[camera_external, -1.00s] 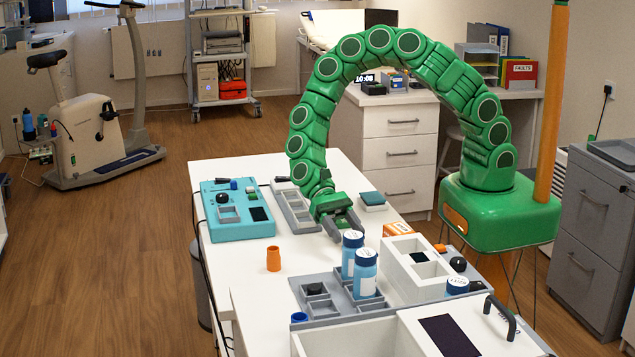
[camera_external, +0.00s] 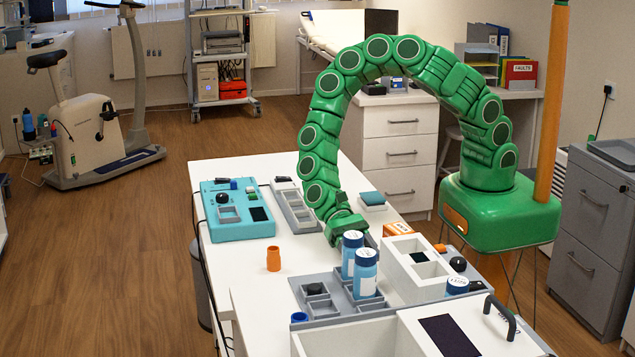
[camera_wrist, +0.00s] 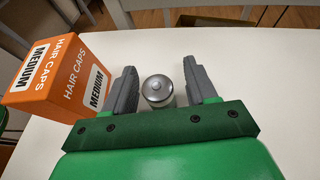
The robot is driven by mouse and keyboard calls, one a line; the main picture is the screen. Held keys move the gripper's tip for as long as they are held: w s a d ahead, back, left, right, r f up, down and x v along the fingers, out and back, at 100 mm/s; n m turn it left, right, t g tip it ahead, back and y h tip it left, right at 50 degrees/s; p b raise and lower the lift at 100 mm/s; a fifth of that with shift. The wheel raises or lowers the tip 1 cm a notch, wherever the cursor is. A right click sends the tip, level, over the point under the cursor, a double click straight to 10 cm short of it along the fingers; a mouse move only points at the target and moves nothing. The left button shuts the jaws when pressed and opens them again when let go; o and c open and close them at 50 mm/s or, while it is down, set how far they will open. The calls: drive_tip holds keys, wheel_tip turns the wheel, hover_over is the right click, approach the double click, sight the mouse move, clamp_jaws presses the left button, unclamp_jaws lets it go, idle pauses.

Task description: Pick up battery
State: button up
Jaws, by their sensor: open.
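In the wrist view the battery (camera_wrist: 157,91), a silver cylinder with a small raised tip, stands on the white table between the two grey fingers of my gripper (camera_wrist: 160,85). The fingers are open, with a gap on each side of it; the gap looks smaller on the left. In the external view my gripper (camera_external: 352,236) is low over the table, behind the blue-labelled bottles. The bottles and my gripper hide the battery there.
An orange and white "HAIR CAPS MEDIUM" box (camera_wrist: 65,75) stands close to the left finger. Two bottles (camera_external: 365,272) and a white compartment box (camera_external: 418,272) stand in front of my gripper. A teal device (camera_external: 238,212) lies to the left. Bare table (camera_wrist: 240,70) is on the right in the wrist view.

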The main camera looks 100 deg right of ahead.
drive_tip(key=shift+a, duration=0.1)
drive_tip(key=shift+c, duration=0.2)
drive_tip(key=c, duration=1)
